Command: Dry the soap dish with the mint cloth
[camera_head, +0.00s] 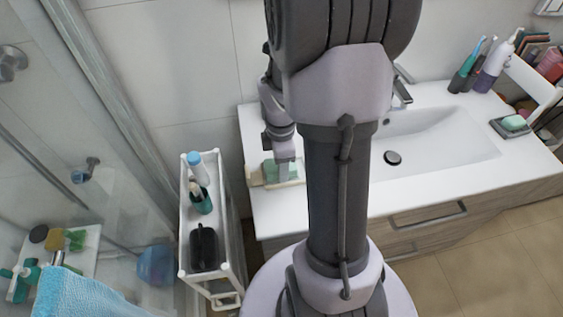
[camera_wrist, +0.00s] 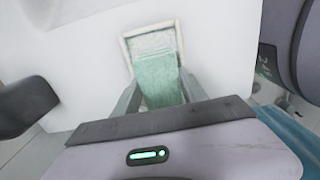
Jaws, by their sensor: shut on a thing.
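The mint cloth (camera_wrist: 158,72) is gripped between the two fingers of my gripper (camera_wrist: 160,90). It hangs into a shallow rectangular dish with a beige rim (camera_wrist: 127,47), which looks like the soap dish. The cloth covers the near part of the dish, and the far part of its floor shows pale grey. In the head view the cloth (camera_head: 285,171) and the dish (camera_head: 258,181) are at the left end of the white counter, below my gripper (camera_head: 284,155). My arm partly blocks this view. I cannot tell how firmly the cloth touches the dish.
A second, dark dish with a mint bar (camera_head: 513,123) sits at the counter's right, near toothbrushes in a cup (camera_head: 460,80). The basin (camera_head: 440,140) is right of my arm. A white cart (camera_head: 186,225) with bottles stands left of the counter.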

